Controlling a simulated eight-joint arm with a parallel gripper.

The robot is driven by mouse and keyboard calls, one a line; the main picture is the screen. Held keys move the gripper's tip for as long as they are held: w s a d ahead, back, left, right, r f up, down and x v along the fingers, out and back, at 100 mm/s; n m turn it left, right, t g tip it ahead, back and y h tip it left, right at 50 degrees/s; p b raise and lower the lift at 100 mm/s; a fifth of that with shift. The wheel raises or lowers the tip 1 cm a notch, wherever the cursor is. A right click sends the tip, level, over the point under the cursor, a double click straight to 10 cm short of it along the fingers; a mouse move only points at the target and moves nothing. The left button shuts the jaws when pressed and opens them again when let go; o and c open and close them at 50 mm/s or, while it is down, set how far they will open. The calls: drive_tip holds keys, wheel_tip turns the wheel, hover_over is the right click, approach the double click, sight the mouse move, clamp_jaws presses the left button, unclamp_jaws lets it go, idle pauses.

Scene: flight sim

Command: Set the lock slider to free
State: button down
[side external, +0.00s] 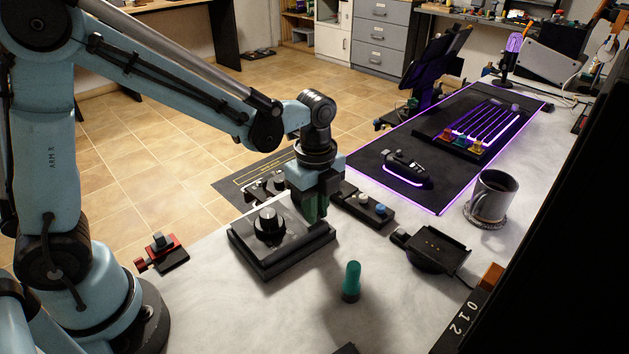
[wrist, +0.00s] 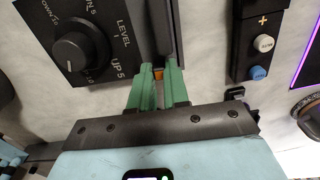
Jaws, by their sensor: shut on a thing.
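My gripper (side external: 315,215) points down at the right-hand end of a black box with a round knob (side external: 268,223). In the wrist view its green fingers (wrist: 160,70) are nearly together, shut on a small part at a dark raised block (wrist: 163,28), which I take to be the lock slider. The fingers hide most of that part; a bit of orange (wrist: 158,74) shows between their tips. The slider's position and any free or lock marking cannot be read. The box face beside it carries the words LEVEL and UP 5 around the knob (wrist: 83,52).
A small box with white and blue buttons (side external: 368,208) stands close to the right of my gripper. A teal-topped peg (side external: 351,282), a black dock (side external: 432,250), a mug (side external: 491,196) and a red-and-black block (side external: 163,252) stand around. The grey table between them is clear.

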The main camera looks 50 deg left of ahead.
sight(309, 226)
drive_tip(key=shift+s+a, duration=0.1)
drive_tip(key=shift+s, duration=0.7)
drive_tip(key=c, duration=1.1)
unclamp_jaws()
wheel_tip(309, 226, up, 12)
drive_tip(key=shift+r, duration=0.1)
